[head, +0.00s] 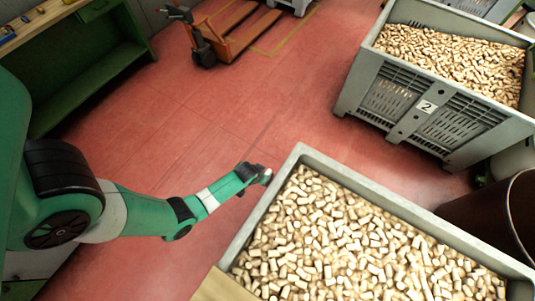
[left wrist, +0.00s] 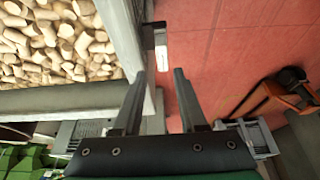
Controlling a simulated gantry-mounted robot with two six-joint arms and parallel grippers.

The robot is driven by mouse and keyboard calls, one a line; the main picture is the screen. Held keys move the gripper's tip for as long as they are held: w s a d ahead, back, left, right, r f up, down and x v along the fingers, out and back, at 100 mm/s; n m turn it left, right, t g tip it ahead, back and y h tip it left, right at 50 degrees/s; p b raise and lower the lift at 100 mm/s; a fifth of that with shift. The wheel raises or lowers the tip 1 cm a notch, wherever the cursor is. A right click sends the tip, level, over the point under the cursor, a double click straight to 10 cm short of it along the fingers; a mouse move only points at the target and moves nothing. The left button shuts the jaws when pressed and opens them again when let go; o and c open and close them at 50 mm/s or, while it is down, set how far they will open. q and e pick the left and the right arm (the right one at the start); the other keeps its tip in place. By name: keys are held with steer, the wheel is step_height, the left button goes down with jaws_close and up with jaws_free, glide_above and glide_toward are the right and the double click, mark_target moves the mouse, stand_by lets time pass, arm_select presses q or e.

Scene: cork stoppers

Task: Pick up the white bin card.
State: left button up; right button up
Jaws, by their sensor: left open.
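A small white card (left wrist: 161,53) shows in the left wrist view, with a dark holder piece around its upper end, beside the outer wall of the near grey bin (left wrist: 128,35). My left gripper (left wrist: 160,76) is open and empty. Its two fingers point toward the card, which appears ahead of the gap between the fingertips; I see no contact. In the head view my left gripper (head: 261,174) is just left of the near bin's back left corner, and the card is not visible there. My right gripper is in neither view.
The near bin (head: 405,202) is full of cork stoppers (head: 330,245). Another grey bin of corks (head: 385,103), with a white "2" plate (head: 427,107), stands at the back right. An orange pallet truck (head: 235,30) stands at the back. Red floor (head: 170,130) is clear between them.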

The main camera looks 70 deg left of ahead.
arm_select(q)
steer(key=b+x, duration=0.4)
steer(key=x, duration=0.1)
steer(key=shift+w+f, duration=0.1)
steer(key=shift+f, duration=0.15)
steer(key=shift+w+a+f, duration=0.1)
steer(key=shift+a, duration=0.05)
steer(key=b+x, duration=0.3)
steer(key=x, duration=0.2)
steer(key=shift+a, duration=0.2)
jaws_close()
